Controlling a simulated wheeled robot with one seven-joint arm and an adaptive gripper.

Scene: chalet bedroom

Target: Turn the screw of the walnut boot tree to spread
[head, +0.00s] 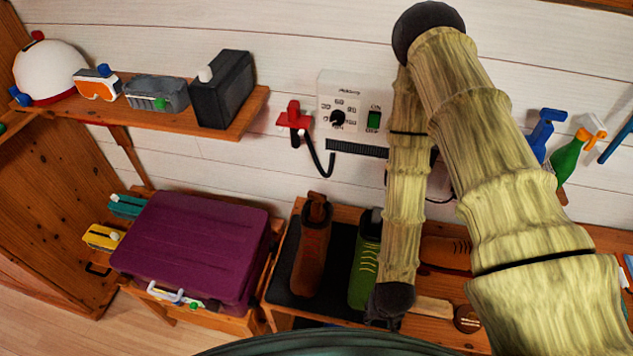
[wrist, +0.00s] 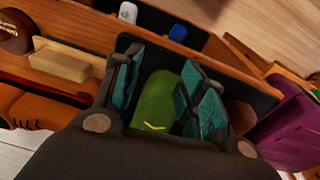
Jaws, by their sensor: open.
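My gripper (head: 388,308) is at the lower end of my arm, beside the green boot's right side in the head view. In the wrist view my gripper (wrist: 162,90) has its teal-padded fingers apart, and the green boot (wrist: 158,100) shows between them; I cannot tell whether they touch it. The green boot (head: 364,272), with yellow laces, is partly hidden by my arm. A brown boot (head: 309,255) stands left of it on the dark mat. A dark brown wooden piece (head: 316,209), possibly the walnut boot tree, sticks up at its top. I cannot make out its screw.
A purple case (head: 195,245) sits left of the bench. An orange-brown shoe (head: 445,252), a pale block (head: 433,308) and a round brown item (head: 467,319) lie to the right. A wall control box (head: 350,103) and a loaded shelf (head: 245,115) are behind.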

